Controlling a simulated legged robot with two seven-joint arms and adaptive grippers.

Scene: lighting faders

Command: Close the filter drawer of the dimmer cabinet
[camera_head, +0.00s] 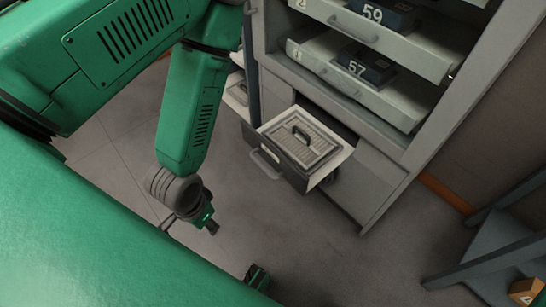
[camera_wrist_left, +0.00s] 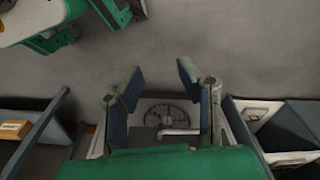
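The dimmer cabinet (camera_head: 375,180) is grey and stands at the upper right in the head view. Its filter drawer (camera_head: 283,168) is pulled out, low on the cabinet. A pale ribbed filter with a dark handle (camera_head: 302,135) lies in it. The drawer's bar handle (camera_head: 265,165) is on its front. My left gripper (camera_head: 210,224) is in front of the drawer and apart from it. In the left wrist view my left gripper (camera_wrist_left: 158,80) is open and empty, with a bar handle and a round grille seen beyond. A tip of my right gripper (camera_head: 257,277) shows at the bottom.
Pulled-out shelves with dark blocks numbered 59 (camera_head: 373,13) and 57 (camera_head: 357,67) are above the drawer. Another tray (camera_head: 237,93) is left of it. A blue-grey rack with an orange box (camera_head: 526,291) stands at lower right. The floor before the drawer is clear.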

